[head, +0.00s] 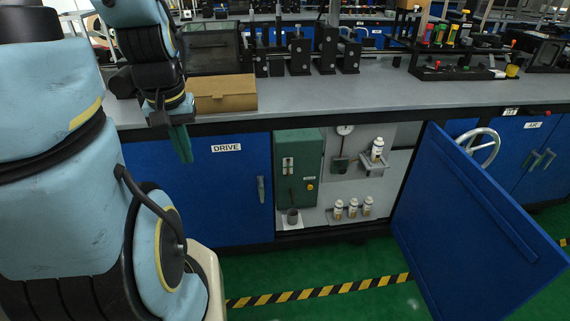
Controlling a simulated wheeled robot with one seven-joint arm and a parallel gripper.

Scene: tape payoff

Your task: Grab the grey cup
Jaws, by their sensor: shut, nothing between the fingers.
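The grey cup (293,217) is small and stands upright on the floor of the open cabinet, just below the green box. My gripper (185,157) points down in front of the bench edge, at the left, with its green fingers together and nothing between them. It is up and to the left of the cup, well apart from it, in front of the closed blue DRIVE door (225,185). Nothing hides the cup from this view.
The green box (298,165) hangs above the cup. White bottles (353,209) stand on a shelf to its right, another (377,148) higher. The blue door (475,230) swings out at right. A cardboard box (222,94) sits on the bench. The green floor ahead is clear.

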